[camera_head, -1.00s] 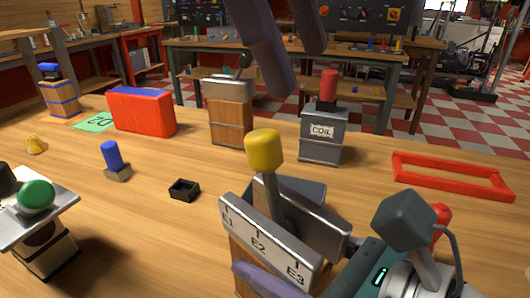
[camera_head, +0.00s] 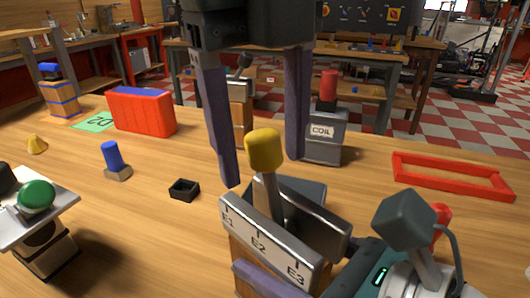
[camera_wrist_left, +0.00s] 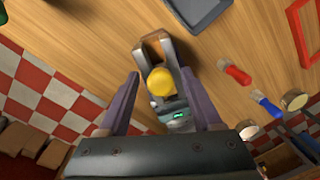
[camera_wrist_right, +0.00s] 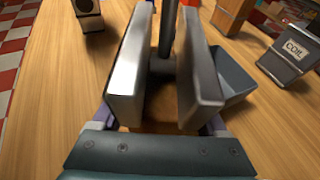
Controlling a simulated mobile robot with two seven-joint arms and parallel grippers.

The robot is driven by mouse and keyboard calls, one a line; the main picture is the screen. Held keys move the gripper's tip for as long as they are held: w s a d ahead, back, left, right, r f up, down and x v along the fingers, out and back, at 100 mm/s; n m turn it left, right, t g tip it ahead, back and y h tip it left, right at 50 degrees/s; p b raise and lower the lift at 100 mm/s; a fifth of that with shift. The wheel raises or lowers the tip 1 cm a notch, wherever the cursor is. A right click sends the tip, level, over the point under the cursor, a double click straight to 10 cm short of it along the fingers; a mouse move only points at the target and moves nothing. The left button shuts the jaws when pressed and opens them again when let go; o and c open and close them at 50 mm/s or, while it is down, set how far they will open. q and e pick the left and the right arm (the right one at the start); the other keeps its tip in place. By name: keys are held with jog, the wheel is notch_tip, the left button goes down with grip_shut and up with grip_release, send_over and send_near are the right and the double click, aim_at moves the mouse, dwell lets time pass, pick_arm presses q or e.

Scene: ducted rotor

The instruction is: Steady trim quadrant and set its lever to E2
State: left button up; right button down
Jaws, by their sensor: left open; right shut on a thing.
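The trim quadrant (camera_head: 262,245) stands at the front middle of the table, its label plate marked E1, E2 and E3. Its lever has a yellow knob (camera_head: 264,150) and stands near the E1–E2 stretch; the exact mark is hard to tell. My right gripper (camera_wrist_right: 160,125) is shut on the quadrant's body, low at its front. In the left wrist view the knob (camera_wrist_left: 161,82) lies between the two spread fingers, apart from both.
A COIL box (camera_head: 324,138) with a red knob and a wooden lever block (camera_head: 240,110) stand behind. A red block (camera_head: 142,112), blue peg (camera_head: 112,160), small black tray (camera_head: 184,190) and green-knobbed device (camera_head: 37,197) are left. A red frame (camera_head: 452,177) lies right.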

pick_arm(q)
jog(key=shift+d+f, duration=0.1)
jog(key=shift+f, duration=0.75)
grip_shut()
dwell(0.8)
